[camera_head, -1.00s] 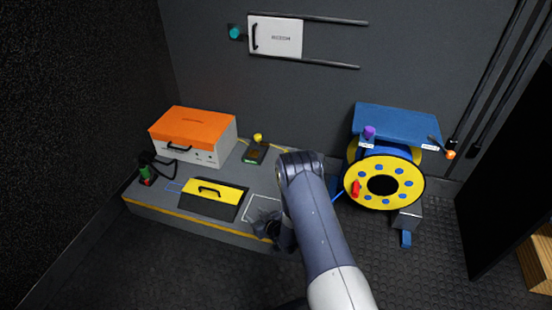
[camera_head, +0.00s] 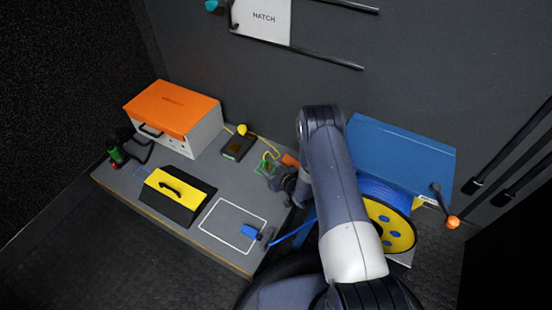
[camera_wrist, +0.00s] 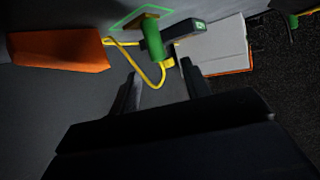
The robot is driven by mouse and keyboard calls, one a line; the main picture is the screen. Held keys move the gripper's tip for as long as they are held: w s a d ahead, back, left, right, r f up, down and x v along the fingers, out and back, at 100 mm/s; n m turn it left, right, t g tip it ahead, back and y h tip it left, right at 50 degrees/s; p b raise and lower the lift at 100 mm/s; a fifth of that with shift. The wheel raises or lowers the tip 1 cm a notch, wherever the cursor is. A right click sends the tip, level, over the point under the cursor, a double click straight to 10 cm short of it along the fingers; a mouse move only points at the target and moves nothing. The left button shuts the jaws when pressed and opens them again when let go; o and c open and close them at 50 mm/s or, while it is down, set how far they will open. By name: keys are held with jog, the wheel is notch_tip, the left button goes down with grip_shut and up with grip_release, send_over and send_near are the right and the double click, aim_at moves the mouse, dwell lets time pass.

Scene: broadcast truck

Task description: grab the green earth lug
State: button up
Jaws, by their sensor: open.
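The green earth lug (camera_wrist: 152,40) is a green cylinder beside a yellow cable in the wrist view, ahead of my fingers by a green outlined patch. My gripper (camera_wrist: 162,84) is open, its two dark fingers apart with the lug beyond their tips and nothing between them. In the head view my gripper (camera_head: 274,176) is at the back right of the grey platform (camera_head: 190,238), next to a small green shape and yellow cable; the lug is partly hidden and too small to make out clearly there.
An orange block (camera_wrist: 58,50) lies left of the lug in the wrist view. A blue connector (camera_head: 251,231) sits in a white outline.

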aim_at(264, 160)
jog(key=shift+w+f, duration=0.15)
jog(key=shift+w, duration=0.2)
jog(key=b+x, duration=0.4)
jog(key=x, duration=0.2)
jog(key=shift+w+a, duration=0.2)
jog(key=shift+w, duration=0.2)
jog(key=shift+c, duration=0.5)
grip_shut()
